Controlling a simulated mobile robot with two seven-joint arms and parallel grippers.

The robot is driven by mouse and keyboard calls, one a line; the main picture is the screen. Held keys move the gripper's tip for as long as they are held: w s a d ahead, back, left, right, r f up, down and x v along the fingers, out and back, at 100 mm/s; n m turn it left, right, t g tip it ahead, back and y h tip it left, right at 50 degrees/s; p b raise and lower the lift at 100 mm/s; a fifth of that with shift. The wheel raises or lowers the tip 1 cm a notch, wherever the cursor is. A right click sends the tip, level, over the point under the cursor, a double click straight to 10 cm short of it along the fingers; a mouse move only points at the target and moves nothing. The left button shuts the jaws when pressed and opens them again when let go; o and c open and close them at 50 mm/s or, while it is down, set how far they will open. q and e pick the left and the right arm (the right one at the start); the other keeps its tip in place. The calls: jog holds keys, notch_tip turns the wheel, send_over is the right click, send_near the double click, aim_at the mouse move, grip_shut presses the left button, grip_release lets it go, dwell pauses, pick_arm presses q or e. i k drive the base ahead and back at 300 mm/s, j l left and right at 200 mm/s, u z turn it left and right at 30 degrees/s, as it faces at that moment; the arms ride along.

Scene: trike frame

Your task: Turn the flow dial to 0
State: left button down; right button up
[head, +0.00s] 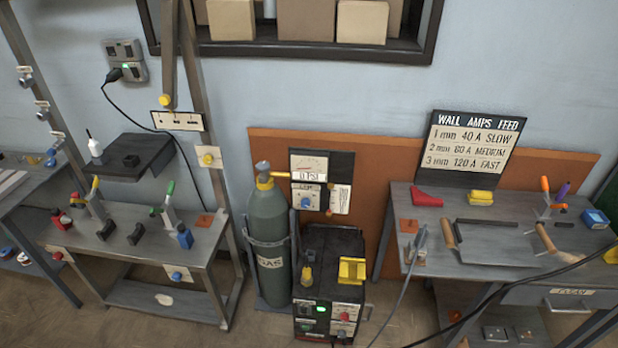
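A wall panel (343,167) hangs behind the grey-green gas cylinder (268,220). On it, a white plate with a blue round knob (306,202) is probably the flow dial. The plate's lettering and the knob's pointer are too small to read. Above it is a gauge (309,162) with a label that seems to read 0 PSI. A yellow and grey valve (264,178) tops the cylinder, which stands upright in a grey holder. Neither of my grippers is in view.
A dark welding machine (330,265) with a lit green light stands right of the cylinder. A left workbench (130,252) holds clamps and small tools. A right workbench (480,262) bears tools and an amps chart (470,150). A cable crosses the lower right.

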aim_at(305, 202)
jog(key=i+j, duration=0.15)
jog(key=j, duration=0.25)
jog(key=i+j, duration=0.15)
jog(key=j, duration=0.2)
jog(key=i+j+z, duration=0.1)
jog(key=j, duration=0.3)
jog(key=i+j, duration=0.15)
jog(key=j, duration=0.25)
jog(key=i+j, duration=0.15)
jog(key=j, duration=0.25)
jog(key=i+j, duration=0.15)
jog(key=j, duration=0.25)
jog(key=i+j+z, duration=0.1)
jog(key=j, duration=0.3)
jog(key=i+j, duration=0.1)
jog(key=j, duration=0.3)
